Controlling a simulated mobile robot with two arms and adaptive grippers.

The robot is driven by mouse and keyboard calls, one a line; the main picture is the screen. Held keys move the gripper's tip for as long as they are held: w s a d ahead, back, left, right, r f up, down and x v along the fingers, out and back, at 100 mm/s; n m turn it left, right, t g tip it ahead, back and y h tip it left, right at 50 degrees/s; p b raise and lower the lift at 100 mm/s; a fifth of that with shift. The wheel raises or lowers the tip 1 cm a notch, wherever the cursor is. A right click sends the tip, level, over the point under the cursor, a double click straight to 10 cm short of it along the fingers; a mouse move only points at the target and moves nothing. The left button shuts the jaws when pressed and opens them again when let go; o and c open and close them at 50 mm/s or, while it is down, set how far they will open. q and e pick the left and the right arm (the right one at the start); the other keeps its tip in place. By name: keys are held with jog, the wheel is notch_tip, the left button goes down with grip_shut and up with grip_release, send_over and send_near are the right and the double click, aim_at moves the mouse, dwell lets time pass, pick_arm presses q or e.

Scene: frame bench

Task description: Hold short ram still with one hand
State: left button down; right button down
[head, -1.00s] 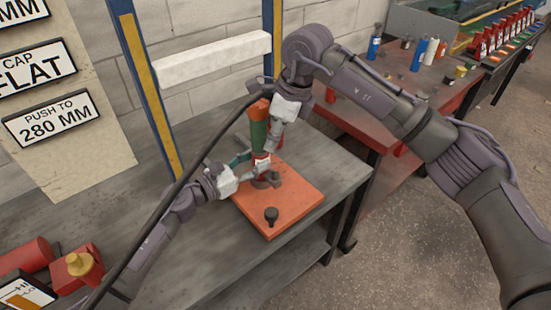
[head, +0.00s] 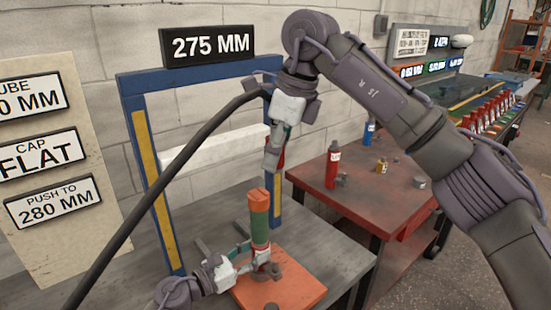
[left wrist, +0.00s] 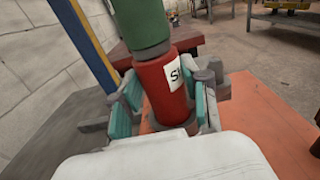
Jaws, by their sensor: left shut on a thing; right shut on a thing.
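The short ram stands upright on an orange base plate (head: 300,290). It has a red lower body (left wrist: 165,88) with a white label, partly hidden, on which an "S" shows. A green tube (head: 260,230) sits above the red part, with an orange piece (head: 259,200) on top. My left gripper (head: 258,259) is shut on the red lower body; its teal pads lie on both sides in the left wrist view (left wrist: 163,112). My right gripper (head: 276,155) is above the orange top, apart from it, shut on a slim red thing (head: 281,160) mostly hidden by the fingers.
A blue and yellow frame (head: 150,180) with a white bar stands behind, under a "275 MM" display (head: 208,46). A board sign (head: 52,201) reads "PUSH TO 280 MM". A black hose (head: 170,165) crosses the view. A red table (head: 365,200) with bottles stands at right.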

pick_arm(q)
jog(key=shift+c, duration=2.4)
grip_release()
jog(key=shift+s, duration=0.1)
